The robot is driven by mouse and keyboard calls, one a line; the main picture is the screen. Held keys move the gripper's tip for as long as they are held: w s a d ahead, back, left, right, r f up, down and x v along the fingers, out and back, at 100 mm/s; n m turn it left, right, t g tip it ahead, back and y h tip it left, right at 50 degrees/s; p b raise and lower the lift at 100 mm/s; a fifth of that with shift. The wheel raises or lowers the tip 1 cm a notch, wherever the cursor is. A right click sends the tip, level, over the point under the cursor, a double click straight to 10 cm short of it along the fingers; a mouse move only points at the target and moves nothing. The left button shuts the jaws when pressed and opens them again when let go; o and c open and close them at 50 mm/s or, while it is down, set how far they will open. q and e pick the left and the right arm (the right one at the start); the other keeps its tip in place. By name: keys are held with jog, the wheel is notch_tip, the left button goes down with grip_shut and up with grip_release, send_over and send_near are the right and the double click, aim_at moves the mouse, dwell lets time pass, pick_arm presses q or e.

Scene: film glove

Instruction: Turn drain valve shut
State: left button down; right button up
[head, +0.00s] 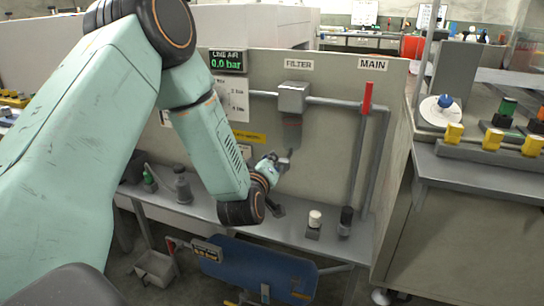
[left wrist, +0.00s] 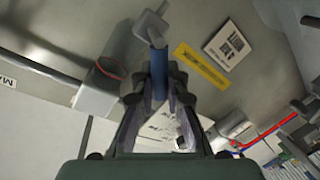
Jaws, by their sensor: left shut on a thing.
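In the left wrist view a blue lever (left wrist: 159,72) runs from a small grey valve body (left wrist: 150,24) down between my left gripper's (left wrist: 160,88) fingers. The fingers are shut on this lever. In the head view the left gripper (head: 279,162) is at the panel, just below the filter (head: 293,98), and it hides the lever. The filter's bowl (left wrist: 112,68), with a red ring, is left of the lever in the left wrist view. A display (head: 227,61) reads 0.0 bar. My right gripper is not in view.
The MAIN pipe has an upright red handle (head: 367,98) at the right. A grey shelf (head: 285,231) below the panel holds a white-topped object (head: 314,218) and bottles (head: 182,185). A blue chair (head: 258,268) stands in front. A side bench (head: 475,167) stands right.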

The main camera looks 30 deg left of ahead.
pick_arm(q)
jog(key=shift+s+a+f+n, duration=0.1)
jog(key=shift+a+f+n, duration=0.2)
jog(key=shift+n, duration=0.5)
jog(key=shift+s+a+f+n+h+b, duration=0.15)
jog(key=shift+f+n+h+b, duration=0.3)
jog(key=shift+n, duration=0.7)
jog(key=shift+w+a+f+n+h+b, duration=0.15)
jog(key=shift+f+n+h+b, duration=0.3)
jog(key=shift+n, duration=0.65)
jog(key=shift+s+a+f+n+h+b, duration=0.25)
jog(key=shift+f+n+b, duration=0.25)
jog(key=shift+n, duration=0.65)
jog(key=shift+w+f, duration=0.1)
jog(key=c, duration=1.4)
grip_release()
jog(key=shift+o, duration=0.2)
jog(key=shift+d, duration=0.1)
